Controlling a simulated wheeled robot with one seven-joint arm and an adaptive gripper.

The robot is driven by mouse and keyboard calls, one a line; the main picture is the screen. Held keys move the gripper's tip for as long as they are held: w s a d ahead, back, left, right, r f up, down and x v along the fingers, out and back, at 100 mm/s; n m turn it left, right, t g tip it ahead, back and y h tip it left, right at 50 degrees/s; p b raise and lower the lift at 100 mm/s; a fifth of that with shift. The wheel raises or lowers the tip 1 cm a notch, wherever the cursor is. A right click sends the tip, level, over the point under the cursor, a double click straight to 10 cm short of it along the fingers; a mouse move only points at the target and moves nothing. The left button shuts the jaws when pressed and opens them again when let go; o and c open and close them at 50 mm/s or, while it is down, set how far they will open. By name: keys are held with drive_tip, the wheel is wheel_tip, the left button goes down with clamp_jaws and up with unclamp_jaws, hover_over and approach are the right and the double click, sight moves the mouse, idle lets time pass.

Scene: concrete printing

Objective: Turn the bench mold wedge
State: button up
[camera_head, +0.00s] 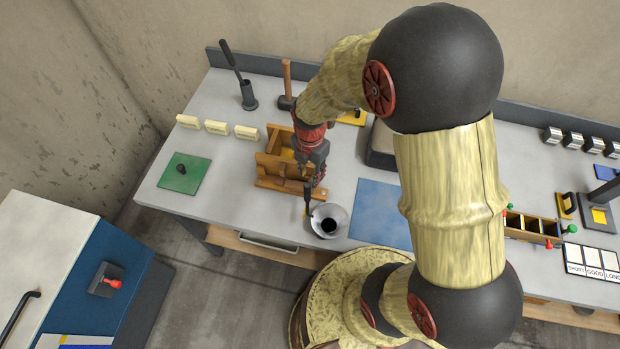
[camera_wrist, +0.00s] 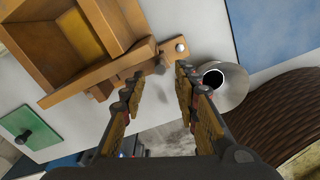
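The wooden bench mold (camera_head: 278,181) stands on the bench left of centre, an open box with a yellowish inside. In the wrist view the mold (camera_wrist: 93,73) fills the upper left. A short wooden piece with a round metal pin (camera_wrist: 179,47) sticks out at its right end; this may be the wedge, but I cannot tell surely. My gripper (camera_wrist: 160,72) is open, its two fingers apart with the tips close to the mold's near right end. Nothing shows held between them. In the head view my gripper (camera_head: 314,170) is over the mold's right end and hides part of it.
A metal funnel-like cup (camera_head: 328,221) stands close to the right of my gripper. A green board (camera_head: 185,175) with a dark knob lies left, a blue mat (camera_head: 381,212) right. A mallet (camera_head: 287,85) and a dark block (camera_head: 382,145) stand behind.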

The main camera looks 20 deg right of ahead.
sight(310, 181)
drive_tip(key=shift+f, duration=1.8)
drive_tip(key=shift+c, duration=0.5)
clamp_jaws()
